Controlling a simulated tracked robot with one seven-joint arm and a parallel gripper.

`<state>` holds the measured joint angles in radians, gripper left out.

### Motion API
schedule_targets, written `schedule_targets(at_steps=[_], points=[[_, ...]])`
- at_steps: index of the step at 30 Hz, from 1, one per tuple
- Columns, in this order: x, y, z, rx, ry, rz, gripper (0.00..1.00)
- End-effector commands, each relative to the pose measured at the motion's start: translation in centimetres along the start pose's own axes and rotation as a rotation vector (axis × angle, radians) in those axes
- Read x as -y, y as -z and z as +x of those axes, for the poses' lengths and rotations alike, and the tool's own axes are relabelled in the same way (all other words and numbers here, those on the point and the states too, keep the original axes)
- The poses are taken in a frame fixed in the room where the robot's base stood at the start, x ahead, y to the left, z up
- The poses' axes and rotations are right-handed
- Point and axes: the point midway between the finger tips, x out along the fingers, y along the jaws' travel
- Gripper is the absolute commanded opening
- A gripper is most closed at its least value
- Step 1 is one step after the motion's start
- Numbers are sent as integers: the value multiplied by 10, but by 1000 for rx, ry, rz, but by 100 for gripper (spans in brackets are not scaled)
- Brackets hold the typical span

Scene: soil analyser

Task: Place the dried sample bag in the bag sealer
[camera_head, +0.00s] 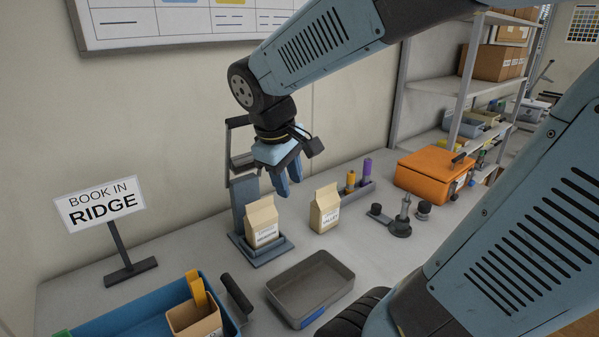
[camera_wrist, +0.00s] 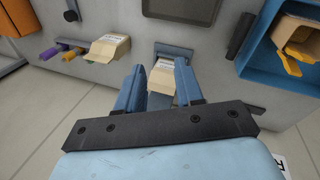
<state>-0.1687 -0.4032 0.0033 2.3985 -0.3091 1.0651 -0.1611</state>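A tan paper bag (camera_head: 262,222) with a white label stands upright on the base of the blue-grey bag sealer (camera_head: 239,207), whose dark frame is raised behind it. A second tan paper bag (camera_head: 325,208) stands on the bench just right of the sealer. The labels are too small to read surely. My gripper (camera_head: 289,190) is above and slightly right of the bag in the sealer, pointing down, apart from both bags. In the wrist view my gripper (camera_wrist: 160,67) has its blue fingers apart, with the sealer's bag (camera_wrist: 163,77) visible below between them. The second bag (camera_wrist: 106,48) shows at left.
A grey metal tray (camera_head: 345,283) lies in front of the bags. A blue bin (camera_head: 135,310) with an open carton (camera_head: 195,318) is at front left. A rack with yellow and purple tubes (camera_head: 367,168), dark tools (camera_head: 401,225) and an orange case (camera_head: 425,175) stand to the right.

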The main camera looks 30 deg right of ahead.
Motion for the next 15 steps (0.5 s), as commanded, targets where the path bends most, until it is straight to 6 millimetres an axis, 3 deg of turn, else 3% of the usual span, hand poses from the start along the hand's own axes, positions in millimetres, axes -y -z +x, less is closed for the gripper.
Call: schedule_targets(at_steps=[6,15], points=[[6,-29,-24,-195,77,268,36],[17,-47,-47,-376,149,499,36]])
